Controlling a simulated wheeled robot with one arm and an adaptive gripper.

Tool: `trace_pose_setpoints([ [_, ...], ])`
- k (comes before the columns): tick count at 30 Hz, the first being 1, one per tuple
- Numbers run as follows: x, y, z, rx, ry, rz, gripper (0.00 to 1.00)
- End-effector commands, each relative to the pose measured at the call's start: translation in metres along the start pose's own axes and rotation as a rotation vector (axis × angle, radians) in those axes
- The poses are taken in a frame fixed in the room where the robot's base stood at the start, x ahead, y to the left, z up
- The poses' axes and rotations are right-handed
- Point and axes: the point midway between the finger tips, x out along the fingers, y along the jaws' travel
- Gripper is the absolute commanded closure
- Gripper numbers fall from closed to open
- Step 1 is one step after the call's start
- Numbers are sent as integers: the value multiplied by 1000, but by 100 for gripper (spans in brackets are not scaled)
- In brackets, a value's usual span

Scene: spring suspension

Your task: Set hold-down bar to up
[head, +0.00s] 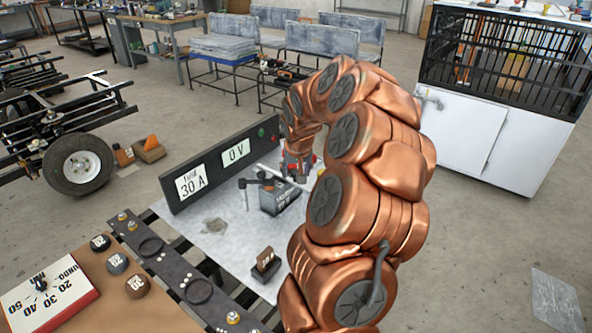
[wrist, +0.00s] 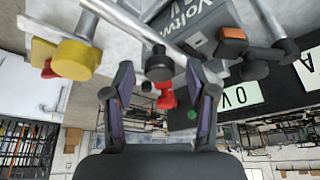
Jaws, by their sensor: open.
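A grey metal bar, which looks like the hold-down bar (wrist: 128,22), runs slantwise across the top of the wrist view, beside a grey block marked "Voltw..." (wrist: 205,32). I cannot tell whether the fingers touch anything. In the head view the grey block (head: 279,197) stands on the bench plate, and my arm hides most of the gripper and the area around it.
A black panel (head: 225,163) reading "30 A" and "0 V" stands behind the block. A yellow knob (wrist: 75,58) is at the left of the wrist view. A small brown-topped switch (head: 265,262) stands on the plate (head: 215,228). A dial board (head: 50,290) is at front left.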

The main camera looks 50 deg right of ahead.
Motion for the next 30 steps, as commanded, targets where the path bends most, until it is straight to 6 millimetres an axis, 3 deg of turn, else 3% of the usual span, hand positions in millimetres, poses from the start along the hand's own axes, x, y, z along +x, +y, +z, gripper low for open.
trace_pose_setpoints([
  [2,0,0,0,0,0,0,43],
  [18,0,0,0,-1,-1,0,99],
  [30,0,0,0,-1,-2,1,100],
])
